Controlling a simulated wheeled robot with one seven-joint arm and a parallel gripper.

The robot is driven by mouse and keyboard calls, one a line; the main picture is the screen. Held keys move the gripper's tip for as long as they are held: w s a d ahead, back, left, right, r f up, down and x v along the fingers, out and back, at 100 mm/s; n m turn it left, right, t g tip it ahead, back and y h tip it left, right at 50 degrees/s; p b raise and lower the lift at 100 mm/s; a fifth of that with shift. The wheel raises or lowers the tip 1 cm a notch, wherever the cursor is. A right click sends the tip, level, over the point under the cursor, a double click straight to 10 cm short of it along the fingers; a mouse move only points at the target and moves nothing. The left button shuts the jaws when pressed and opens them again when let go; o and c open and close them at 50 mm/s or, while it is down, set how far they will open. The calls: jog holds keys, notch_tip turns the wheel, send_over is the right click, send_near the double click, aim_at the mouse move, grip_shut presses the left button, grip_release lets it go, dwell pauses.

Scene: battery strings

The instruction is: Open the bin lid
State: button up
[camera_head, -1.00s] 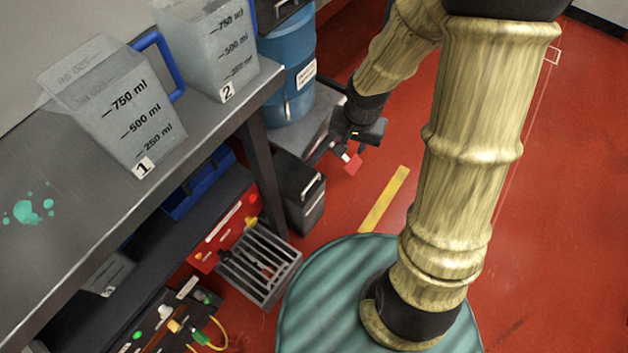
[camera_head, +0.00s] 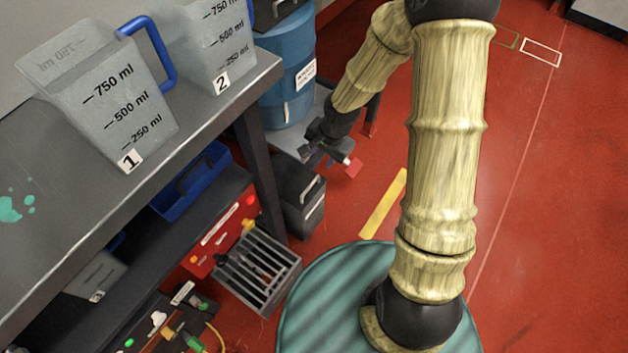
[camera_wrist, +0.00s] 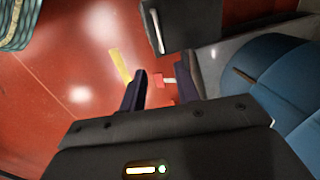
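A dark grey bin (camera_head: 300,215) with a light bar handle (camera_head: 312,188) stands on the floor beside the bench leg. Its top looks closed. In the wrist view the bin (camera_wrist: 190,22) is at the top, with its handle (camera_wrist: 153,30) on its left side. My gripper (camera_head: 332,158) is above and to the right of the bin in the head view. In the wrist view my gripper (camera_wrist: 164,70) has its two fingers apart, with no bin part between them. The fingertips are below the bin in that picture and apart from the handle.
A blue barrel (camera_head: 287,85) stands behind the bin and at the right in the wrist view (camera_wrist: 275,80). The grey bench (camera_head: 170,140) overhangs at left. A slatted crate (camera_head: 262,265) is near the bin. A small red piece (camera_head: 352,167) is near my gripper. Red floor lies open at right.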

aim_at(313, 183)
jog(key=f+b, duration=0.2)
jog(key=f, duration=0.3)
jog(key=w+a+f+b, duration=0.1)
jog(key=f+b, duration=0.2)
jog(key=f, duration=0.2)
jog(key=w+a+f+b, duration=0.1)
jog(key=f+b, duration=0.2)
jog(key=f, duration=0.2)
jog(key=shift+a+f, duration=0.2)
jog(key=shift+f, duration=0.05)
grip_shut()
